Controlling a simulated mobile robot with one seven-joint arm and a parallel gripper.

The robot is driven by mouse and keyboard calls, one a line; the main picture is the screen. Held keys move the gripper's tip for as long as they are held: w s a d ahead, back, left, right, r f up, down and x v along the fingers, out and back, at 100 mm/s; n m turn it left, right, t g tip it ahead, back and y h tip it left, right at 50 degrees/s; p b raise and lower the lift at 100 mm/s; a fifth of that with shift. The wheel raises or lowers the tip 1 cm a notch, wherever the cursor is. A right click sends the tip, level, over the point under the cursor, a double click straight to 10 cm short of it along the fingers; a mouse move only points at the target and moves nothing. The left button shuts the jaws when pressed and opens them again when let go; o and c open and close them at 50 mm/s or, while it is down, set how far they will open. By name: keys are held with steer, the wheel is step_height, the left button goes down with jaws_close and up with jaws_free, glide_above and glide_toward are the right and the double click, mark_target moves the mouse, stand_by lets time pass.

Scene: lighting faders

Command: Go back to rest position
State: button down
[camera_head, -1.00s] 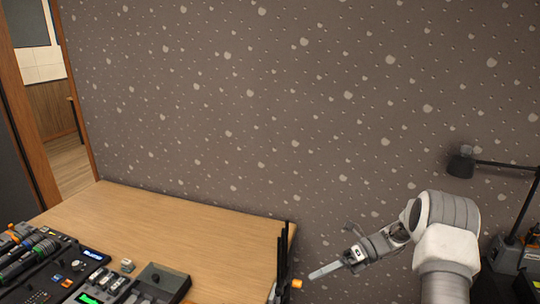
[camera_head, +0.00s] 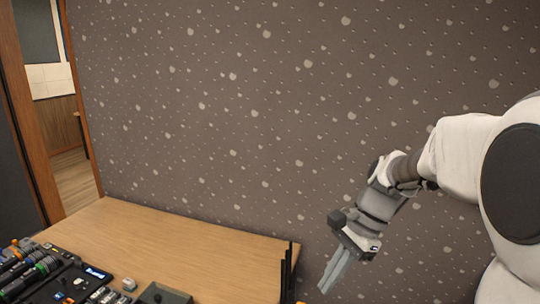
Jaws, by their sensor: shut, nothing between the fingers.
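My gripper (camera_head: 333,277) is at the lower right of the head view, with its fingers pointing down and slightly left. The fingers are together with nothing held between them. It is to the right of the wooden table's (camera_head: 190,243) right end, apart from it. The lighting console (camera_head: 75,283) lies at the lower left on the table and is partly cut off by the frame; its faders are hard to make out.
Dark upright prongs (camera_head: 288,270) stand at the table's right end, left of my gripper. A speckled brown wall (camera_head: 250,120) is behind. A doorway (camera_head: 65,130) opens at the far left. The right part of the tabletop is bare.

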steer(key=s+d+r+n+t+h, duration=0.1)
steer(key=s+r+n+t+h, duration=0.1)
steer(key=s+n, duration=0.4)
steer(key=s+d+r+n+t+h, duration=0.1)
steer(key=s+r+n+t+h, duration=0.1)
steer(key=s+r+n+t, duration=0.2)
steer(key=s+n+p, duration=0.1)
steer(key=s+n, duration=0.2)
steer(key=s, duration=0.1)
steer(key=shift+s+d+r+t+h, duration=0.2)
steer(key=shift+s+d+t+h, duration=0.05)
steer(key=shift+t+h, duration=0.15)
